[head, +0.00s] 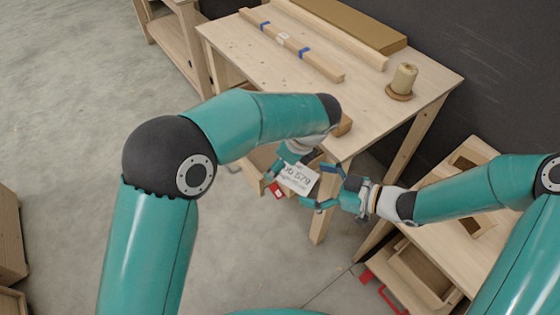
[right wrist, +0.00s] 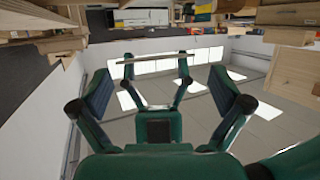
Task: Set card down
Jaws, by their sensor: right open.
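The white card (head: 299,180), printed with dark text, is in the air near the front corner of the wooden table in the head view. My left gripper (head: 279,172) is at the card and appears to hold it, partly hidden by my left forearm. In the right wrist view the card (right wrist: 156,60) shows edge-on across the left gripper's two fingers. My right gripper (head: 316,187) is open, just right of the card, with its fingers spread. In the right wrist view nothing lies between its pads.
The wooden table (head: 350,110) bears a long wooden bar with blue bands (head: 285,40), a brown slab (head: 345,22) and a round wooden piece on a disc (head: 403,80). A wooden bench with a drawer (head: 425,268) stands at the right. The table's middle is clear.

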